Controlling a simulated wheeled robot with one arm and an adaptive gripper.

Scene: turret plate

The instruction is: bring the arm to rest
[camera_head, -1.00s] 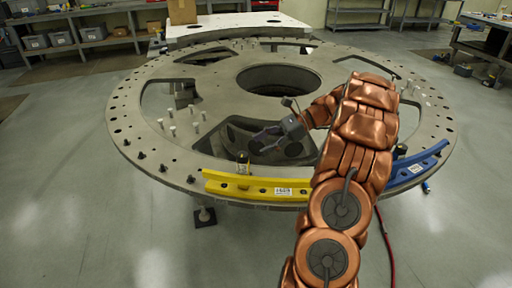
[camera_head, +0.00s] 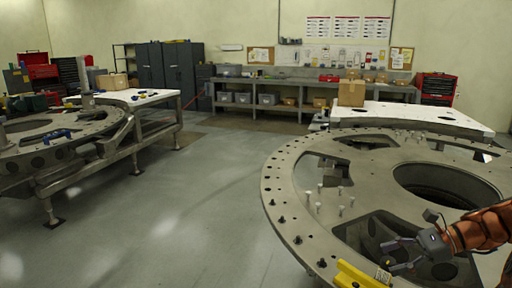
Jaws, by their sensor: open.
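My copper-coloured arm (camera_head: 484,228) enters the head view at the lower right edge, with most of it out of frame. My gripper (camera_head: 392,256) is open and empty, its fingers pointing left over an opening in the round turret plate (camera_head: 285,208).
Several pegs (camera_head: 320,188) stand on the plate. A white table (camera_head: 425,114) with a cardboard box (camera_head: 351,93) is behind it. Another ring plate (camera_head: 62,150) stands on a frame at left. Shelves (camera_head: 300,90) and cabinets line the back wall. Open floor (camera_head: 190,200) lies between.

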